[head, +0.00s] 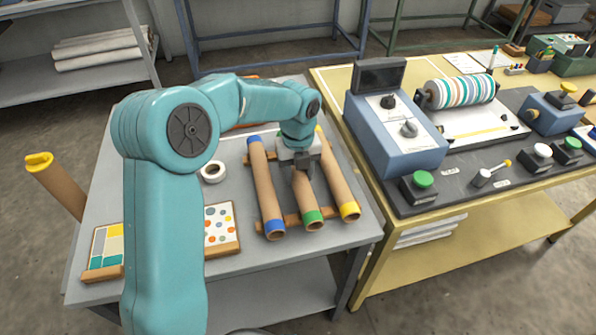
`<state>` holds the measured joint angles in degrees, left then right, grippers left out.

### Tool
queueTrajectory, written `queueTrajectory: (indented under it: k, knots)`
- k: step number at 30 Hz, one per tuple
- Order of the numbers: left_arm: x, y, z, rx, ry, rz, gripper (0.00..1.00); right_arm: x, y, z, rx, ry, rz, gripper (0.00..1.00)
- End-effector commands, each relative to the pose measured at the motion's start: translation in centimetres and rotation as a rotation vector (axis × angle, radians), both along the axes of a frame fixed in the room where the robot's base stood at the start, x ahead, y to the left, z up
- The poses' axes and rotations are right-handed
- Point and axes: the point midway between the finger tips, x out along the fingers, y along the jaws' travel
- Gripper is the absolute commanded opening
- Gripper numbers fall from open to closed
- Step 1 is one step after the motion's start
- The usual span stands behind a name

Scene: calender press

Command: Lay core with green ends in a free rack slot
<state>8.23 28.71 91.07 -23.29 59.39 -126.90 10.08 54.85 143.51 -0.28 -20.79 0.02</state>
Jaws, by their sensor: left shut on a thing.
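The core with green ends (309,204) lies in the middle of the wooden rack (291,219) on the grey table. Its near green end shows; its far end is hidden behind my gripper. The core with blue ends (264,184) lies to its left and the core with yellow ends (338,182) to its right, both on the rack. My left gripper (303,172) points down over the upper part of the green-ended core and is shut on it. Whether the core touches the rack bars cannot be told. My right gripper is not in view.
A roll of white tape (213,172) and sample boards (221,226) lie left of the rack. A tilted core with a yellow end (57,185) stands left of the table. The yellow bench (440,212) with the blue press unit (394,130) adjoins on the right.

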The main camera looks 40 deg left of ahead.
Motion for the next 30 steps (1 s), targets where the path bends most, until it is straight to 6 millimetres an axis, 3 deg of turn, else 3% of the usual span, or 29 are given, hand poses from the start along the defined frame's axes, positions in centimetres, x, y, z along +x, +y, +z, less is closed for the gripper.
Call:
queueTrajectory:
  k: [2, 3, 5, 13, 17, 30]
  knots:
    - [0.1, 0.0, -0.3, -0.001, 0.001, 0.000, 0.13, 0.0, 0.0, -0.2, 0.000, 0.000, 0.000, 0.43]
    - [0.0, 0.0, -0.3, 0.000, 0.000, 0.000, 0.54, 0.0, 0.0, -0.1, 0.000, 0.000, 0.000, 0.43]
    - [0.0, 0.0, -0.3, 0.000, 0.000, 0.000, 0.69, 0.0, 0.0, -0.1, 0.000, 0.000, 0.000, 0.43]
    - [0.0, 0.0, -0.2, 0.000, 0.000, 0.000, 0.69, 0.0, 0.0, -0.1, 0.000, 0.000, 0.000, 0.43]
    - [0.0, 0.0, 0.9, 0.001, -0.002, 0.001, 0.69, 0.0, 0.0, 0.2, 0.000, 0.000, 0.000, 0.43]
    - [0.1, 0.0, 10.3, 0.000, -0.003, 0.001, 0.69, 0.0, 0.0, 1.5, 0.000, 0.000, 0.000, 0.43]
